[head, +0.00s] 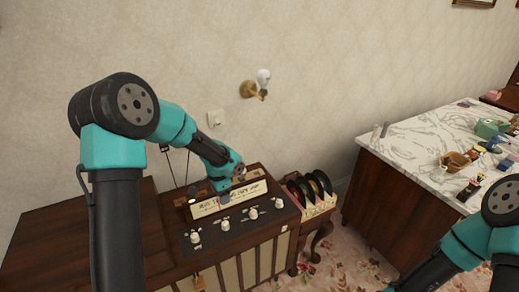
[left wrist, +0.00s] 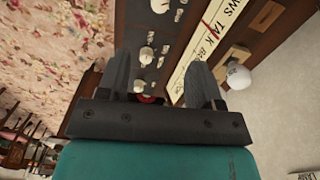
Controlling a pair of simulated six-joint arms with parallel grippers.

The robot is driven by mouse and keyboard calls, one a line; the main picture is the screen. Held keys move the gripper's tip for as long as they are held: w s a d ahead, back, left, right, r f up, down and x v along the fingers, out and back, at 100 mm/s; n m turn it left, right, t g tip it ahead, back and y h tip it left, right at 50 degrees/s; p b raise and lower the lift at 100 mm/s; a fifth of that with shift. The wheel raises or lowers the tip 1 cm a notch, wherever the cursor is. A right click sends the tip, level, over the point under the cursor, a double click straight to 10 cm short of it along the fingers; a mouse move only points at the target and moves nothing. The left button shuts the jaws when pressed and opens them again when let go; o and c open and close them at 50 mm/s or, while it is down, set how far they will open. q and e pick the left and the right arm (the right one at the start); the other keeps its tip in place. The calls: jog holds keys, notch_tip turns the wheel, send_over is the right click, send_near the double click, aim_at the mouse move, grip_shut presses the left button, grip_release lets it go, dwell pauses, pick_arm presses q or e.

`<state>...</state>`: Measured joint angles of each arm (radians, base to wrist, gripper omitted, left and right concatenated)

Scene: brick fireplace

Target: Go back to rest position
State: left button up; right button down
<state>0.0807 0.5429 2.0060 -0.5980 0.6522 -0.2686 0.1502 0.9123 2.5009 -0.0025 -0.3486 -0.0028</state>
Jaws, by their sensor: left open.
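My left arm reaches in from the left in the head view, and its gripper (head: 224,195) is over the dial panel of a wooden radio cabinet (head: 262,240). In the left wrist view the left gripper (left wrist: 160,75) is open, with its two dark fingers apart and nothing seen held between them. Past the fingers are the white knobs (left wrist: 147,55) and the lettered dial strip (left wrist: 200,66). Whether the fingers touch the panel I cannot tell. My right arm (head: 470,240) shows at the lower right of the head view; its gripper is out of frame.
Records in a rack (head: 312,195) stand right of the cabinet. A marble-topped counter (head: 410,140) with several small items is at the right. Flowered carpet (head: 350,260) lies between cabinet and counter.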

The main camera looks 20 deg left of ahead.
pick_arm(q)
jog(key=s+d+f+n+h, duration=0.2)
jog(key=s+d+f+n, duration=0.2)
jog(key=s+f, duration=0.6)
jog(key=s+d+f+n+h, duration=0.1)
jog(key=s+d+f+n, duration=0.4)
jog(key=s+d+f, duration=0.3)
jog(key=s+f, duration=0.3)
jog(key=shift+f+n+t+h, duration=0.15)
jog(key=shift+n+t+h, duration=0.15)
jog(key=shift+t+h, duration=0.1)
dwell(1.2)
